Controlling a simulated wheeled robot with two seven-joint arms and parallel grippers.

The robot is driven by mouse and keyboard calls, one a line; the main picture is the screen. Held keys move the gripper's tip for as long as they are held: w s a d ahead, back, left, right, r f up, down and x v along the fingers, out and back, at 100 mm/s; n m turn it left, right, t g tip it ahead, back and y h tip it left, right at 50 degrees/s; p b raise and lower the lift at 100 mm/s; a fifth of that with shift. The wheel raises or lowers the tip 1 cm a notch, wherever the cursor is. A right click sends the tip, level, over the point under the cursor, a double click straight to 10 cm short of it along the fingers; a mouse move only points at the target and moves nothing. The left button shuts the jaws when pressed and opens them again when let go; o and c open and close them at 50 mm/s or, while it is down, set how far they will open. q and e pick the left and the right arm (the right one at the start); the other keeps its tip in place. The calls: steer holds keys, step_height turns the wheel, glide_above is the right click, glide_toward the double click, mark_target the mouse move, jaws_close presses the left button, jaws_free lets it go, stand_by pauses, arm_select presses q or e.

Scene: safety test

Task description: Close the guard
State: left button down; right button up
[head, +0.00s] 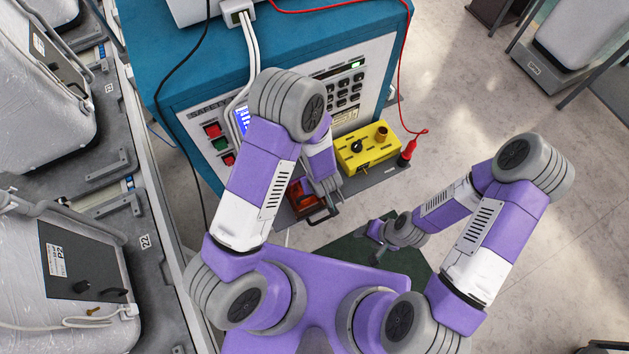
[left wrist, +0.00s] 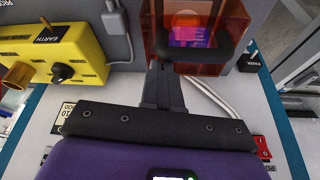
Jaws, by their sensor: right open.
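The guard (head: 303,196) is a see-through orange-red cover with a dark handle, on the grey shelf at the machine's front. It also shows in the left wrist view (left wrist: 216,18), with a purple and orange patch seen through it. I cannot tell how far it stands open. My left gripper (head: 331,190) is at the guard, partly hidden by my own arm. In the left wrist view its dark fingers (left wrist: 163,80) are close together beside the guard's dark handle; whether they touch it is unclear. My right gripper (head: 376,244) is open and empty, low and right of the shelf.
A yellow box (head: 367,149) with a knob stands right of the guard. The blue machine (head: 300,38) with keypad stands behind.

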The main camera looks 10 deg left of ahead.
arm_select(q)
steer(key=shift+s+d+r+p, duration=0.3)
steer(key=shift+s+r+p, duration=0.05)
steer(key=shift+s+p, duration=0.15)
steer(key=p+v, duration=0.6)
steer(key=v, duration=0.3)
steer(key=shift+w+a, duration=0.2)
steer(key=shift+w, duration=0.1)
steer(key=shift+w+r, duration=0.1)
